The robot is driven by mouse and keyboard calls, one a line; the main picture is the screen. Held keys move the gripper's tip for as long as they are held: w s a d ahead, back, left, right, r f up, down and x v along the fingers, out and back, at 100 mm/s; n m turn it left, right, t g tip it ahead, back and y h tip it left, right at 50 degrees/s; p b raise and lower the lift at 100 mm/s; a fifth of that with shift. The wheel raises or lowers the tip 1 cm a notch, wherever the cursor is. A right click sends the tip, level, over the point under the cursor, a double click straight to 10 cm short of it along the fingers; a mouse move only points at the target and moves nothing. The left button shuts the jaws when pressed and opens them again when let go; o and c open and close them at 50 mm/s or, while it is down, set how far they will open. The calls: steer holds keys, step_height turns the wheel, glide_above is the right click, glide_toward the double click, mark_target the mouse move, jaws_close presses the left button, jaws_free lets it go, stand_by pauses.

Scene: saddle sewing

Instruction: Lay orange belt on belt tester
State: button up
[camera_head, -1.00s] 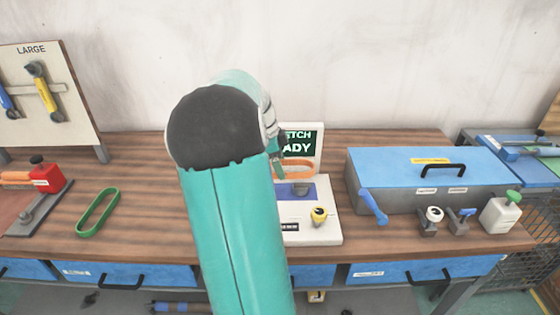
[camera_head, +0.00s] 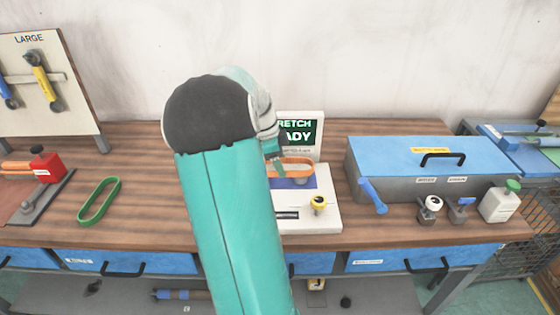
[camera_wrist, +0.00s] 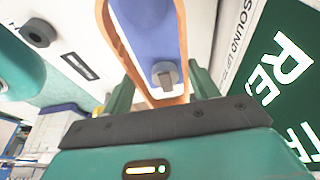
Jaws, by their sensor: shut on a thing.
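The orange belt (camera_head: 293,168) is a loop held by my gripper, just above the blue bed of the belt tester (camera_head: 313,213). In the wrist view the belt (camera_wrist: 184,48) runs up from between the gripper fingers (camera_wrist: 160,90), which are shut on it. The tester's blue bed (camera_wrist: 148,35) and a round grey post (camera_wrist: 164,72) show inside the loop. I cannot tell whether the belt touches the bed. The tester is a white unit with a green screen (camera_head: 299,132). In the head view my arm hides the tester's left part and most of my gripper (camera_head: 279,167).
A green belt (camera_head: 99,201) lies on the wooden bench at left, near a red clamp (camera_head: 47,168). A blue-lidded toolbox (camera_head: 425,165) stands right of the tester. Small tools and a green-capped bottle (camera_head: 500,204) stand in front of it.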

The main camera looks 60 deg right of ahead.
mark_target(284, 180)
steer(key=shift+f, duration=2.1)
steer(key=o, duration=1.1)
steer(key=v, duration=1.3)
steer(key=shift+w+r, duration=0.15)
steer(key=shift+r, duration=0.2)
